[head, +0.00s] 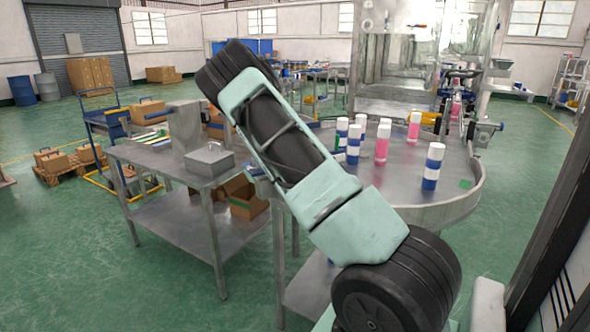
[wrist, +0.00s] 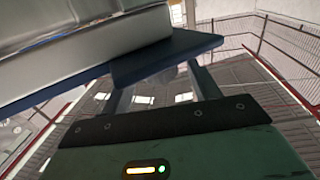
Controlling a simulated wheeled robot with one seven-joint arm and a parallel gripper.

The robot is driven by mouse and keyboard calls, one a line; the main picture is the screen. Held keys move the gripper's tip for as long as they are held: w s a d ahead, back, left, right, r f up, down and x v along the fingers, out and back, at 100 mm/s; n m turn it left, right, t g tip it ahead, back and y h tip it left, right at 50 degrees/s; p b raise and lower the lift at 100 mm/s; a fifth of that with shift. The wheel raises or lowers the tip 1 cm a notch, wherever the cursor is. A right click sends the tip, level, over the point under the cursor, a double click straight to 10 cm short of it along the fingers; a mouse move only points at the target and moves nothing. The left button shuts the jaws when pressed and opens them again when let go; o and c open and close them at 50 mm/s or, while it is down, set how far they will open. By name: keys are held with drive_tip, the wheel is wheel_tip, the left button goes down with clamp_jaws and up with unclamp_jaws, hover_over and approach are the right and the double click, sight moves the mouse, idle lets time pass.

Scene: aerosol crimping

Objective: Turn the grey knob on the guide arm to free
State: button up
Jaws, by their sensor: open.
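I cannot pick out the grey knob or its guide arm for certain in either view. In the head view, metal fittings with dark and blue parts (head: 462,100) stand at the back right of the round table (head: 455,210); they are too small to tell apart. My gripper (wrist: 160,85) shows in the wrist view, its two grey fingers apart with nothing seen between them. A blue plate (wrist: 185,48) with a shiny metal block (wrist: 85,42) crosses close in front and hides the fingertips. I cannot tell whether they touch. In the head view my arm hides the gripper.
Several blue-and-white cans (head: 432,168) and pink cans (head: 382,142) stand on the round table. A clear-walled machine (head: 398,55) rises behind it. A steel bench (head: 150,158) with a grey box (head: 209,160) stands left. Green floor is open at the lower left.

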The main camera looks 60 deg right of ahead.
drive_tip(key=s+a+b, duration=0.1)
drive_tip(key=s+b, duration=0.2)
drive_tip(key=s, duration=1.1)
drive_tip(key=shift+s+b, duration=0.25)
drive_tip(key=shift+b, duration=0.1)
drive_tip(key=shift+f, duration=0.1)
